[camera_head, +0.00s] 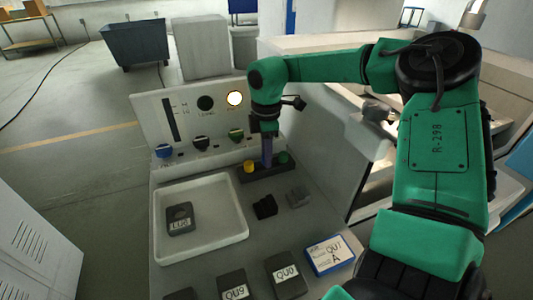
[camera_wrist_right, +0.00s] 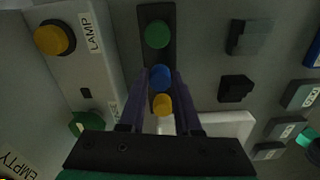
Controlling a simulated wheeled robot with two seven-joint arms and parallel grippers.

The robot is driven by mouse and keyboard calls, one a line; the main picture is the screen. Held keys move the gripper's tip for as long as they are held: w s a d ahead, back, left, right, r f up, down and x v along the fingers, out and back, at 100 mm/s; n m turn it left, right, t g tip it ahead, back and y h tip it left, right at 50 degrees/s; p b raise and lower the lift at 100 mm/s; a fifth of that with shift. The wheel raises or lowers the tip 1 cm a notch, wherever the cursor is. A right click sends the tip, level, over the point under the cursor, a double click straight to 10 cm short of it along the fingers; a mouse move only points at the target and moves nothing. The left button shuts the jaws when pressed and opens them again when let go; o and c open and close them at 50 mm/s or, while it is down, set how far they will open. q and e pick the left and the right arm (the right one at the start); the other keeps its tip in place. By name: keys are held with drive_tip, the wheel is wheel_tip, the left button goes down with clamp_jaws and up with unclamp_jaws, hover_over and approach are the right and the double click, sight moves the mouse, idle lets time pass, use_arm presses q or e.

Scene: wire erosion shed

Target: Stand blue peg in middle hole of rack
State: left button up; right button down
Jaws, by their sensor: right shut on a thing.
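The dark rack (camera_head: 262,175) lies on the grey bench top below the panel. A yellow peg (camera_head: 249,166) stands at its left end and a green peg (camera_head: 283,158) at its right end. My right gripper (camera_head: 267,160) points down over the middle of the rack, between these pegs. In the right wrist view the blue peg (camera_wrist_right: 160,77) is between the fingers, in line between the green peg (camera_wrist_right: 157,34) and the yellow peg (camera_wrist_right: 161,104). My fingers hide it in the head view. I cannot tell how deep its lower end sits. My left gripper is not in view.
A white tray (camera_head: 238,232) holding a dark labelled block (camera_head: 180,218) is left of the rack. Dark blocks (camera_head: 265,207) and labelled blocks (camera_head: 287,280) lie nearer. The upright panel (camera_head: 150,115) with knobs and a lit lamp (camera_head: 235,98) stands close behind the rack.

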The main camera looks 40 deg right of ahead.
drive_tip(key=c, duration=0.5)
unclamp_jaws()
wheel_tip(320, 180, up, 15)
drive_tip(key=shift+f+b, duration=0.15)
drive_tip(key=shift+b, duration=0.45)
